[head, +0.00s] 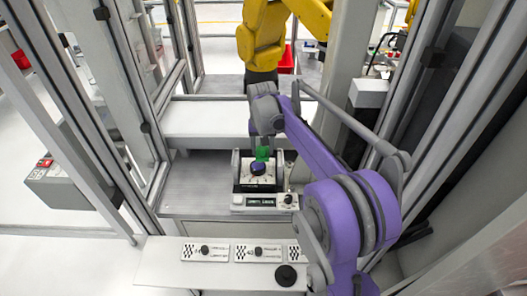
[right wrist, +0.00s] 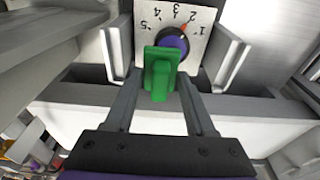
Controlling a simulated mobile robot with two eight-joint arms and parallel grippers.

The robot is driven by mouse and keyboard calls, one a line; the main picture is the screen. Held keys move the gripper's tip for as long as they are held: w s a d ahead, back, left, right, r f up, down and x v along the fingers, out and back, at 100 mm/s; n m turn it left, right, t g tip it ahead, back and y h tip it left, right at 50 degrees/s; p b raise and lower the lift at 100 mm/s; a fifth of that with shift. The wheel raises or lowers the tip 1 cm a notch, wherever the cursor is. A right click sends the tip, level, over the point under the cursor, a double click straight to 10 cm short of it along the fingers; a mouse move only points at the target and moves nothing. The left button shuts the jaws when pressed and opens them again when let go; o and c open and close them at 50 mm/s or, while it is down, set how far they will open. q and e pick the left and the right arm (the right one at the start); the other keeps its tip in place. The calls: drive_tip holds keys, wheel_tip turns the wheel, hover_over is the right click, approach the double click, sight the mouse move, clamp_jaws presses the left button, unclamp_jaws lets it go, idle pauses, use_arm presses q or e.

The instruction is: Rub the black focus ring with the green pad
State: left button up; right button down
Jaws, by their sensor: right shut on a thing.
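My right gripper (head: 264,140) reaches down over a small device on the bench and is shut on a green pad (head: 263,153). In the right wrist view the green pad (right wrist: 161,72) stands between the fingertips (right wrist: 160,78). Just beyond the pad is a round black knob or ring (right wrist: 173,38) with a blue-purple face and a red mark, on a white plate numbered 1 to 5. It also shows in the head view (head: 258,169), just below the pad. The pad covers part of it; I cannot tell whether they touch. My left gripper is out of view.
Grey upright brackets (right wrist: 228,58) flank the numbered plate. A small labelled box (head: 265,202) stands in front. A white panel (head: 215,277) with several knobs and checkered labels is nearer, with a black round knob (head: 286,275). Metal posts stand on both sides; a yellow arm (head: 262,45) is behind.

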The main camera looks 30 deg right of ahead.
wheel_tip(320, 180, up, 3)
drive_tip(key=shift+w+d+f+p, duration=0.1)
drive_tip(key=shift+f+p, duration=0.05)
drive_tip(key=shift+p, duration=0.4)
drive_tip(key=shift+r+p, duration=0.35)
drive_tip(key=shift+r, duration=0.55)
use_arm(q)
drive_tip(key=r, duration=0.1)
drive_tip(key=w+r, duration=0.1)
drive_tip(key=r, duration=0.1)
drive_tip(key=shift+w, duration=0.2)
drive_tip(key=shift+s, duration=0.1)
